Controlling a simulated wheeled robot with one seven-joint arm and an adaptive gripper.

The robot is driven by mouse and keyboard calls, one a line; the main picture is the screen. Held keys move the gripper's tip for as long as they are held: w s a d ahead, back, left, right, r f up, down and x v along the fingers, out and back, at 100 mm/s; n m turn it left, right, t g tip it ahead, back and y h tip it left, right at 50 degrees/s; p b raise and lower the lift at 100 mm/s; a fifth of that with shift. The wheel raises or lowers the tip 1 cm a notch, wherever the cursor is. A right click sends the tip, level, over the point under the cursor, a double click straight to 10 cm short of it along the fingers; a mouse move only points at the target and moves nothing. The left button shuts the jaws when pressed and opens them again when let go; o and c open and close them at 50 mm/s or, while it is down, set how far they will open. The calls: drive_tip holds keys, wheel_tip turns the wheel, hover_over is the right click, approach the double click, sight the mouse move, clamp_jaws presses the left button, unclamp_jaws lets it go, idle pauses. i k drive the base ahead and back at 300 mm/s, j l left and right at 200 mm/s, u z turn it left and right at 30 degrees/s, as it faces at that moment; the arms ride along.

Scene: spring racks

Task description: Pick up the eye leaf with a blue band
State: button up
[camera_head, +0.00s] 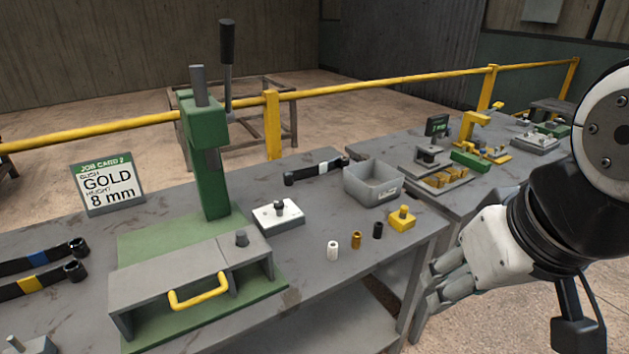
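The eye leaf with a blue band (38,258) lies at the far left of the near bench. It is a dark bar with an eye at its right end, and its left end is cut off by the picture edge. A similar leaf with a yellow band (30,282) lies just in front of it. A third leaf with a white band (322,169) lies at the back of the bench, right of the green press. My gripper (437,284) is at the right, beyond the bench's right edge, far from the blue-banded leaf. I see nothing held, but its opening is unclear.
A green press (206,160) with a grey guard box and yellow handle (198,292) stands between my gripper and the leaf. A job card (107,184) reads gold, 8 mm. A grey bin (373,184), small bushes (356,240) and a yellow block (402,219) stand at the right.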

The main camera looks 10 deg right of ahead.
sight(77, 246)
drive_tip(key=u, duration=1.55)
